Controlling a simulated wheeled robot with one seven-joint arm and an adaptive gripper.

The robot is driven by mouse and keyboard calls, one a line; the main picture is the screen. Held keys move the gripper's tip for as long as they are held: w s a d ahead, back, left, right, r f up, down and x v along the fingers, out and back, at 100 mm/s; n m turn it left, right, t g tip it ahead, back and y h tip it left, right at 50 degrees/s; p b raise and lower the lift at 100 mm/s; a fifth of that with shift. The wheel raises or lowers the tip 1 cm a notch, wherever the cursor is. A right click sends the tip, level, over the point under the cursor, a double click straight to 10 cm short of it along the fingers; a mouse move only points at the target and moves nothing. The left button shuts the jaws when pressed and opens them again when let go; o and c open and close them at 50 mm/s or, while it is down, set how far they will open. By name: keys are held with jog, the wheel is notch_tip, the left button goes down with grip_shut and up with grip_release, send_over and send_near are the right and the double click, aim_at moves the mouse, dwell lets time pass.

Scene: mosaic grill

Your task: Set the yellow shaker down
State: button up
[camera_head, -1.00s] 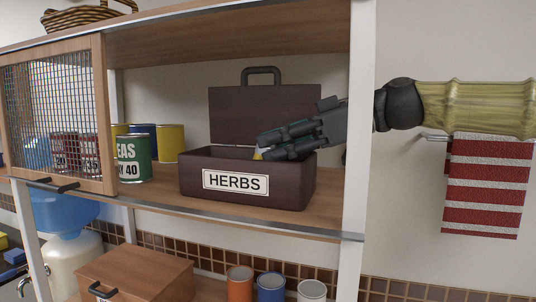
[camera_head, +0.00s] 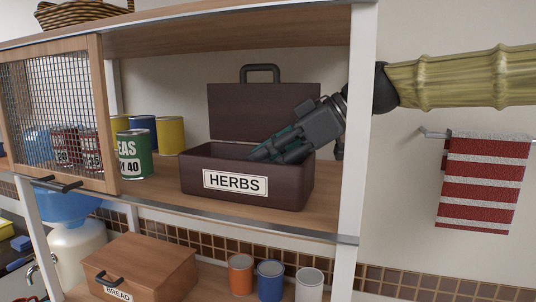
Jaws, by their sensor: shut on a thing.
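My gripper (camera_head: 268,153) reaches from the right into the open brown box labelled HERBS (camera_head: 290,188). The box stands on the middle shelf with its lid (camera_head: 262,112) raised at the back. My fingertips are down at the box opening, partly hidden behind its front wall. The yellow shaker does not show now; the box wall and my fingers hide what is between the fingertips.
Several cans stand left of the box, among them a green one (camera_head: 133,155) and a yellow one (camera_head: 170,135). A white shelf post (camera_head: 353,120) stands right of the box. The upper shelf (camera_head: 240,35) is overhead.

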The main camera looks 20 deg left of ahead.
jog(key=shift+s+a, duration=0.15)
jog(key=o, duration=0.9)
jog(key=b+v, duration=0.3)
jog(key=v, duration=0.9)
jog(key=shift+r, duration=0.1)
